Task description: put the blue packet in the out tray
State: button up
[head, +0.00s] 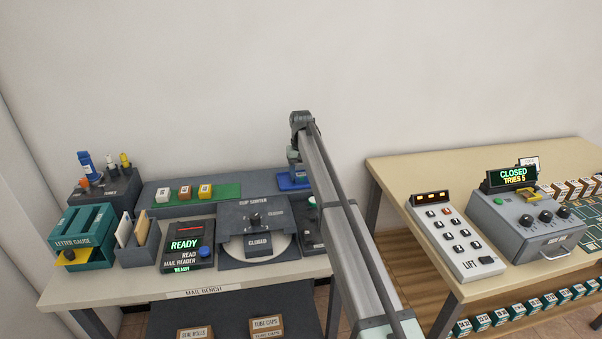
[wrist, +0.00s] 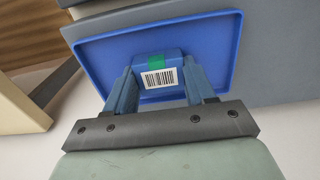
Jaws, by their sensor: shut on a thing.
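The blue packet (wrist: 150,62) has a white barcode label and a green patch, and sits between the two fingers of my gripper (wrist: 160,73) in the wrist view. My gripper is shut on it. A flat blue tray (wrist: 217,50) with a raised rim lies behind the packet in that view. I cannot tell whether the packet touches it. In the head view my gripper (head: 294,158) is at the back right of the mail bench, over the blue tray (head: 285,183). My arm hides part of the tray, and the packet is hard to make out there.
Left of the tray is a green strip (head: 225,191) with several small boxes. In front of it are the flip sorter (head: 240,220) and the mail reader (head: 186,256), which shows READY. A second table (head: 400,178) stands at the right, across a gap.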

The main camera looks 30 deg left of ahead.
jog(key=o, duration=1.4)
jog(key=shift+c, duration=0.2)
jog(key=shift+r, duration=0.15)
jog(key=shift+r, duration=2.85)
